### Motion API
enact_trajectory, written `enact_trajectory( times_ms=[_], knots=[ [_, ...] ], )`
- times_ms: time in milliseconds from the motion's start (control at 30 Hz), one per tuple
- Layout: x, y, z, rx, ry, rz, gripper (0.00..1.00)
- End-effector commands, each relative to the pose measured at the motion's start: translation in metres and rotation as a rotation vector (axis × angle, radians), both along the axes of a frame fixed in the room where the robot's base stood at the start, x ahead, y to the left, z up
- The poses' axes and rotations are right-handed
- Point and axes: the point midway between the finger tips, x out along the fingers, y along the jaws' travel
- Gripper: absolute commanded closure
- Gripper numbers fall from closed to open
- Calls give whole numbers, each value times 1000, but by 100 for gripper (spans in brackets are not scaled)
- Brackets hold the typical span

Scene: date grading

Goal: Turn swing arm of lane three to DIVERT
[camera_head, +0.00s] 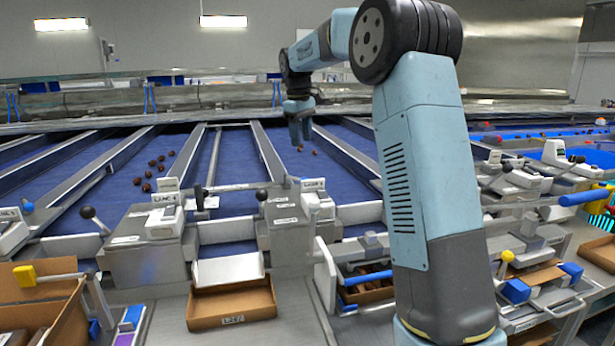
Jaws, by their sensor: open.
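My gripper (300,133) hangs fingers down over the blue belts in the upper middle, empty and clear of the lane hardware. Metal lane units line the front of the belts. A lever with a black knob (262,194) stands on the middle unit, and a thin bar (235,188) runs left from near it. White label blocks sit at the left unit (165,221) and the middle one (313,184). Their print is too small to read surely, so I cannot tell which is lane three. My arm hides part of the right lanes.
Brown dates (147,187) lie on the left-centre belt. An open cardboard box (232,304) sits below a white chute (228,270) in front. A yellow-ended handle (25,276) sticks out at left. Blue-ended handles and trays crowd the right.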

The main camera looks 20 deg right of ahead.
Motion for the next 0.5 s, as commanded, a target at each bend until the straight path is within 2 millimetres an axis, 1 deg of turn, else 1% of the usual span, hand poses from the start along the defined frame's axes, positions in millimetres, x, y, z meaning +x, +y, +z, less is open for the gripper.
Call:
enact_trajectory(
  times_ms=[167,500],
  knots=[
    [0,-2,-22,0,4,0,50],
    [3,-6,-82,0,4,-1,50]
  ],
)
